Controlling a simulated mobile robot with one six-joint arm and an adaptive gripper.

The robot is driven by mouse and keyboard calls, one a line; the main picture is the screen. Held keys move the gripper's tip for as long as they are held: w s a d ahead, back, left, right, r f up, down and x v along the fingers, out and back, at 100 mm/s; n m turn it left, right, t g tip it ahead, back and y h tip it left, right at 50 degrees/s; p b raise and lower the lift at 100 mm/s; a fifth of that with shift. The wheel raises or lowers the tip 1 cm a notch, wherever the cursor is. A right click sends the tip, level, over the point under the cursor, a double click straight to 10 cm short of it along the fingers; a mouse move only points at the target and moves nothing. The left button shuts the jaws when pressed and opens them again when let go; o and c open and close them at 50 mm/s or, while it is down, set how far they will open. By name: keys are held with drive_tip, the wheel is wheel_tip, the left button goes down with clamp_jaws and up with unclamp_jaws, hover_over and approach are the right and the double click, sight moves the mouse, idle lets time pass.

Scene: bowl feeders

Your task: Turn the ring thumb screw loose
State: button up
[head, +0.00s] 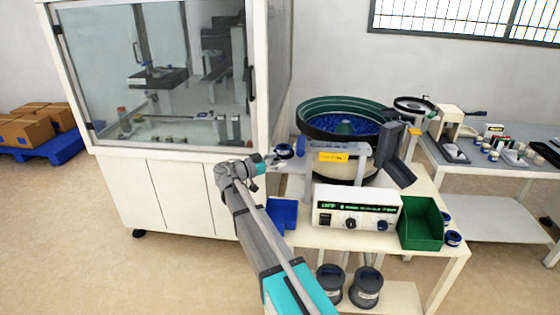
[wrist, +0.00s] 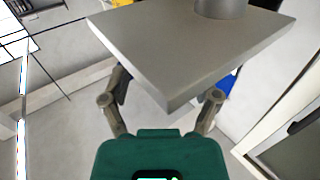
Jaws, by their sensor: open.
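My gripper (head: 270,163) is at the left side of the bowl feeder (head: 345,108), beside a small dark blue ring-shaped piece (head: 283,151) near a grey plate (head: 292,165). I cannot tell whether that piece is the ring thumb screw. In the wrist view my gripper (wrist: 172,88) has its fingers spread apart. A flat grey plate (wrist: 185,45) covers the space between and beyond them and hides the fingertips. A grey cylinder (wrist: 221,8) stands on the plate. No ring thumb screw can be made out in the wrist view, and nothing shows held.
A glass-fronted cabinet (head: 190,190) stands close on the left of my arm. The feeder table (head: 325,238) carries a control box (head: 355,209), a green bin (head: 422,226) and a blue bin (head: 282,214). Another table (head: 500,170) is at the right. Floor is clear in front of the cabinet.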

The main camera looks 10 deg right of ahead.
clamp_jaws()
drive_tip(key=shift+d, duration=0.35)
drive_tip(key=shift+a, duration=0.2)
